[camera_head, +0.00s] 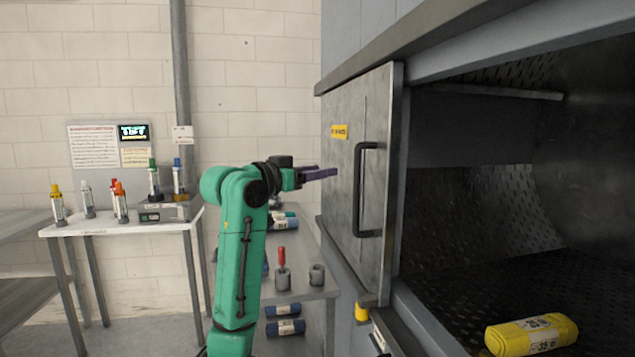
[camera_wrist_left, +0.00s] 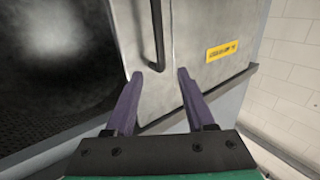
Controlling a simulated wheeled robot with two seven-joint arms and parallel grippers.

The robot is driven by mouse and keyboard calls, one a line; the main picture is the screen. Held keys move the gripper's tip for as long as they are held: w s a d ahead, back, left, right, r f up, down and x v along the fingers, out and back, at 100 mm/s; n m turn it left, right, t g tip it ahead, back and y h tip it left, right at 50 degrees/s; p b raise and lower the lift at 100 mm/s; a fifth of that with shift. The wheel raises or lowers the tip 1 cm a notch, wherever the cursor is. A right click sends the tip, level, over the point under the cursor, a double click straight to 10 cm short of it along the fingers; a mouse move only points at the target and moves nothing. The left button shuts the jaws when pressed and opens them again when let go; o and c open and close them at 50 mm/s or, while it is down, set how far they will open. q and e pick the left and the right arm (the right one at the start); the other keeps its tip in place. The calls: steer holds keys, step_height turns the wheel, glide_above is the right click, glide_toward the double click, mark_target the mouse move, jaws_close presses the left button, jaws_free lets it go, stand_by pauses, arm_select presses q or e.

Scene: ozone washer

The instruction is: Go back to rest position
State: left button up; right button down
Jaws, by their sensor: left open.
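My left gripper (camera_head: 318,174) is at the end of a green arm, in front of the washer's sliding metal door (camera_head: 345,215). Its purple fingers are open and empty in the left wrist view (camera_wrist_left: 160,85). The door's black bar handle (camera_head: 361,190) is to the right of the fingertips in the head view and apart from them. The handle also shows in the left wrist view (camera_wrist_left: 157,45), beyond the fingers. The washer chamber (camera_head: 470,200) is open beside the door. My right gripper is in neither view.
A yellow roll (camera_head: 531,335) lies in the chamber. A white table (camera_head: 120,221) at the left holds several capped bottles and a grey device.

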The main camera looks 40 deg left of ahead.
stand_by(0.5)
arm_select(q)
steer(key=d+f+m+g, duration=0.1)
steer(key=d+f+g, duration=0.25)
steer(key=f, duration=0.75)
steer(key=w+d+f+g, duration=0.15)
steer(key=d+f, duration=0.25)
steer(key=f, duration=0.7)
steer(key=s+d+f+m+g, duration=0.1)
steer(key=d+f+g, duration=0.25)
steer(key=f, duration=0.75)
steer(key=s+d+f+g, duration=0.3)
steer(key=s+d+f, duration=0.2)
steer(key=s+f, duration=0.55)
steer(key=s+d+f+g, duration=0.3)
steer(key=s+d+f, duration=0.2)
steer(key=s+f, duration=0.55)
steer(key=s+f+g, duration=0.1)
steer(key=s+f, duration=0.1)
steer(key=f, duration=1)
steer(key=s+f, duration=0.2)
steer(key=f, duration=0.9)
steer(key=s+a+f+g, duration=0.1)
steer(key=s+a+f, duration=0.1)
steer(key=s+f, duration=1.2)
steer(key=shift+s+a, duration=0.25)
steer(key=shift+s, duration=0.9)
